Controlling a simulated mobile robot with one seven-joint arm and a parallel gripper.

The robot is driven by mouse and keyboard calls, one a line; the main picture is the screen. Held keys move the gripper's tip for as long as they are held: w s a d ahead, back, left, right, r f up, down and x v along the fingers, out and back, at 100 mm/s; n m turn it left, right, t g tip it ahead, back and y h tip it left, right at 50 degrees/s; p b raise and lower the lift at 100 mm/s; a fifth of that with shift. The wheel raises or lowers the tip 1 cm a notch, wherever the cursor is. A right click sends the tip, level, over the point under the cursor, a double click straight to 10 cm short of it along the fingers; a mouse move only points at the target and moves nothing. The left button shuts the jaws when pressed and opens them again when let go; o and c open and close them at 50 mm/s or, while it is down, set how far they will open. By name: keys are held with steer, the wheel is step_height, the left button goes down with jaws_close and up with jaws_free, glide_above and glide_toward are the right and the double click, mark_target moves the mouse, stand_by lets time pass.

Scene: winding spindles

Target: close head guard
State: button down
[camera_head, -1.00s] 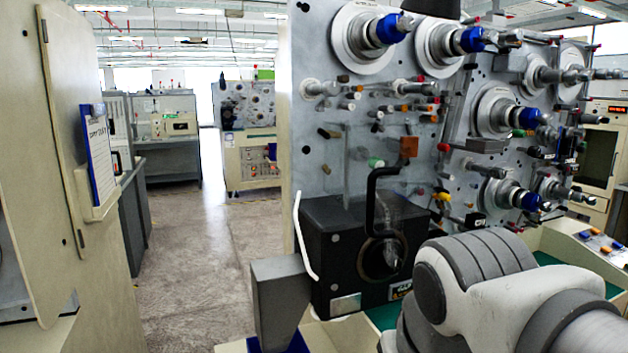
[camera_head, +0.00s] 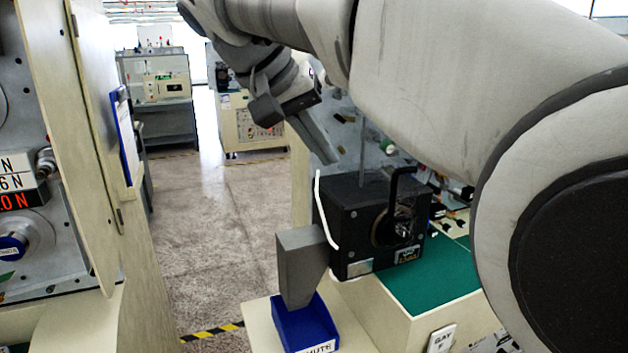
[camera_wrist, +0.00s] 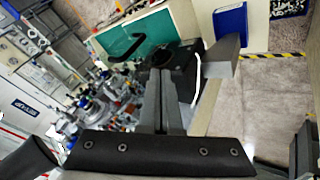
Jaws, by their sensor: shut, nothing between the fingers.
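The black head box (camera_head: 362,232) stands at the edge of the winding machine, with a round dark opening on its front. A black bent handle (camera_head: 393,195) rises at its right; it also shows in the wrist view (camera_wrist: 126,48). A thin clear upright strip behind the box may be part of the guard; I cannot tell the guard's outline or position for sure. My gripper (camera_head: 328,158) is shut and empty, above and behind the box's top left in the head view. In the wrist view its fingers (camera_wrist: 162,75) overlap the box; contact cannot be told.
A grey chute (camera_head: 302,265) stands left of the box above a blue bin (camera_head: 305,325). A white cable (camera_head: 322,210) runs down the box's side. A green mat (camera_head: 435,280) lies to the right. A cream panel (camera_head: 95,140) borders the left; the floor between is free.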

steer(key=w+d+f, duration=0.2)
steer(key=d+f, duration=0.5)
steer(key=d, duration=0.2)
steer(key=shift+w+f+p, duration=0.3)
steer(key=shift+w+p, duration=0.05)
steer(key=shift+w, duration=0.05)
